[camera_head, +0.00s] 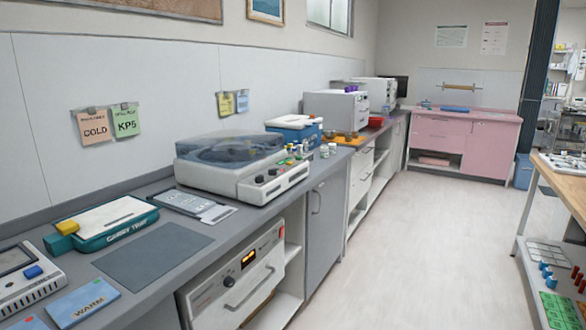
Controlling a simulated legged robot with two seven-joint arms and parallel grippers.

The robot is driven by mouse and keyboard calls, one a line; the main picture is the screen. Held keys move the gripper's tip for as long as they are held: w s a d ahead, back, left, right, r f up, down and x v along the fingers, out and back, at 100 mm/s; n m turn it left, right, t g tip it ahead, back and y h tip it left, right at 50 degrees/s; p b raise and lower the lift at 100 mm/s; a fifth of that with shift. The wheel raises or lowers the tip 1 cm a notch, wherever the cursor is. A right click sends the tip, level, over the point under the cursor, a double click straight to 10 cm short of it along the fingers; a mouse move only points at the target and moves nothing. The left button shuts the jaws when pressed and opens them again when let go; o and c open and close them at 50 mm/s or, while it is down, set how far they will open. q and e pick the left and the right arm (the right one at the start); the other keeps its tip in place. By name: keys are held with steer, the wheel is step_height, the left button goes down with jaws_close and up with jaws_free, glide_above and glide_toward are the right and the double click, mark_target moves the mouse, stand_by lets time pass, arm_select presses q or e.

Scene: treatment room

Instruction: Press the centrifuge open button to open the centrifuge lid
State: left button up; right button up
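The centrifuge (243,172) looks to be the white and grey machine standing on the left counter. Its dark translucent lid (230,148) appears closed. Its sloped front panel carries dark knobs and a small red button (272,172). I cannot tell which control is the open button, as the labels are too small to read. Neither of my grippers shows in the head view.
The grey counter (235,223) runs along the left wall. Around the centrifuge are a clipboard (188,203), small vials (324,151) and a blue and white box (294,127). A teal tray (112,230) is nearer. The floor (408,240) is clear; a wooden-topped table (570,187) stands right.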

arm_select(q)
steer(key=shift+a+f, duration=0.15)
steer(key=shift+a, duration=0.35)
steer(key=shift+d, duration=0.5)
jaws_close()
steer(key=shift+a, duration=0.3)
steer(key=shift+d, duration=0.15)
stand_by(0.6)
